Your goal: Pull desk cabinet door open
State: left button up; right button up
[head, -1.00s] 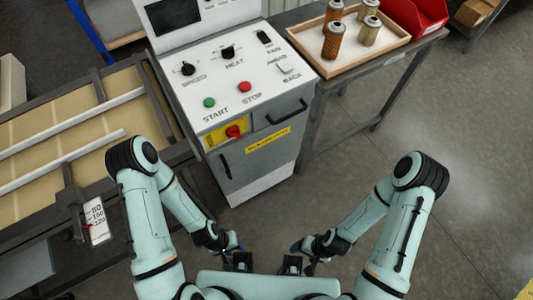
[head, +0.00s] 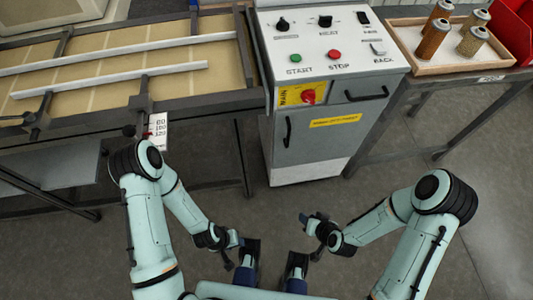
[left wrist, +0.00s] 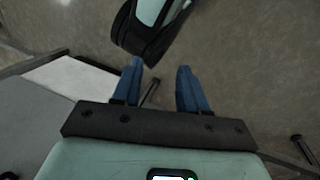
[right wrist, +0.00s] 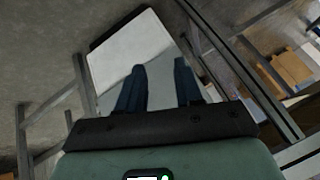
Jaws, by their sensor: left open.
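The grey desk cabinet shows in the head view with its front door (head: 312,146) closed. The door has a black upright handle (head: 287,131) near its left edge and a yellow label (head: 336,121) across it. My left gripper (head: 237,239) is below and left of the door in the picture, apart from the handle. In the left wrist view its blue fingers (left wrist: 158,88) are spread and empty above the floor. My right gripper (head: 312,219) is below the door in the picture, touching nothing. In the right wrist view its fingers (right wrist: 160,80) are apart and empty.
A second, horizontal black handle (head: 367,95) is at the cabinet's upper right. A red knob (head: 308,96) sits above the door. A side table at right holds a wooden tray (head: 430,68) of cartridges. The floor before the cabinet is clear.

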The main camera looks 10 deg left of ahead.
jog(key=w+a+r+n+t+y+b, duration=0.25)
jog(key=w+t+b, duration=0.25)
jog(key=w, duration=0.4)
jog(key=n+t+y+b, duration=0.2)
jog(key=n+t+b, duration=0.1)
jog(key=t+b, duration=0.2)
send_near(287, 146)
notch_tip(287, 146, up, 5)
jog(key=s+d, duration=0.1)
jog(key=s, duration=0.1)
pick_arm(q)
jog(key=w+a+f, duration=0.1)
jog(key=w+f, duration=0.2)
jog(key=f, duration=0.4)
jog(key=w+a+f+t+y+b, duration=0.1)
jog(key=w+a+f, duration=0.1)
jog(key=f, duration=0.6)
jog(key=shift+w+a+n+t+b, duration=0.25)
jog(key=shift+w+n+t+b, duration=0.05)
jog(key=shift+w, duration=0.25)
pick_arm(e)
jog(key=shift+x, duration=6.4)
jog(key=shift+w+d+f, duration=0.1)
jog(key=shift+d+f, duration=0.05)
jog(key=shift+d, duration=0.05)
grip_shut()
